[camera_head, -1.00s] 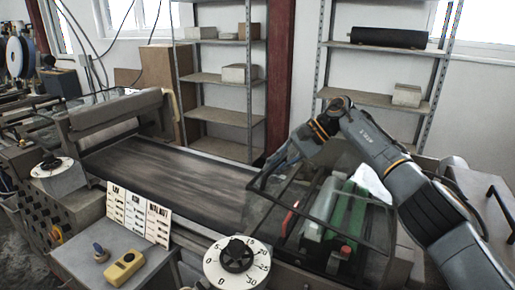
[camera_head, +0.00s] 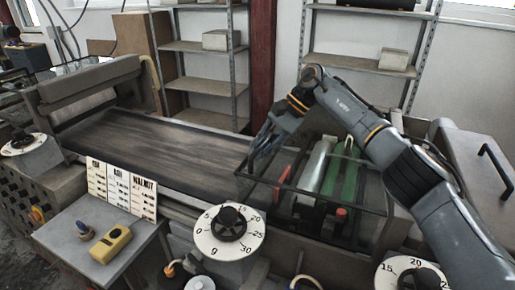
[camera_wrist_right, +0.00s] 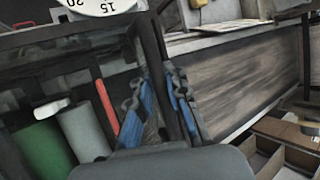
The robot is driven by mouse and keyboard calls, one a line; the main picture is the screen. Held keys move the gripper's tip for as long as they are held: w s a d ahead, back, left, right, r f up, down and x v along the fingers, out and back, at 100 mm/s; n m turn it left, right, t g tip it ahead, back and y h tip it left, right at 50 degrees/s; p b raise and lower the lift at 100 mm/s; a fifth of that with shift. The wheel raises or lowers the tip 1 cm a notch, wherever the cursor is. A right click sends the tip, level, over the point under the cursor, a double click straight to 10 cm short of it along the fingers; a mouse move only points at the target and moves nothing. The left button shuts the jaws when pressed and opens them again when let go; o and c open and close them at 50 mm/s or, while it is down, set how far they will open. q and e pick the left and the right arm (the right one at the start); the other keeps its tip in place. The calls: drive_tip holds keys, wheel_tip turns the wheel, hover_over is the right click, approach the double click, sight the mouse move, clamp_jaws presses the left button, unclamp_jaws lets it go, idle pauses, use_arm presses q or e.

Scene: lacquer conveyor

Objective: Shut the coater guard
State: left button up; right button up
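The coater guard (camera_head: 333,196) is a dark-framed clear cover over the coater at the right end of the conveyor. Green and grey rollers (camera_head: 343,168) show through its panes. Whether its lower edge rests on the machine, I cannot tell. My right gripper (camera_head: 262,148) is at the guard's left edge. In the right wrist view, a dark bar of the guard (camera_wrist_right: 165,75) runs between the blue-padded fingers of my right gripper (camera_wrist_right: 160,108). The fingers stand apart, with a small gap seen beside the bar. My left gripper is out of view.
The conveyor belt (camera_head: 150,150) is bare. A white dial (camera_head: 230,232) stands in front of the guard, and another (camera_head: 411,277) at the lower right. Label cards (camera_head: 121,190) and a yellow device (camera_head: 110,244) are on a side stand. Shelves (camera_head: 205,87) stand behind.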

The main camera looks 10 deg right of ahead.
drive_tip(key=o, duration=0.3)
drive_tip(key=shift+d+f, duration=0.15)
drive_tip(key=shift+f, duration=0.05)
drive_tip(key=shift+o, duration=0.3)
drive_tip(key=shift+d, duration=0.1)
drive_tip(key=shift+r, duration=0.2)
drive_tip(key=shift+d+r, duration=0.2)
drive_tip(key=shift+r, duration=0.1)
drive_tip(key=v, duration=1.1)
drive_tip(key=shift+d+f, duration=0.1)
drive_tip(key=shift+d, duration=0.05)
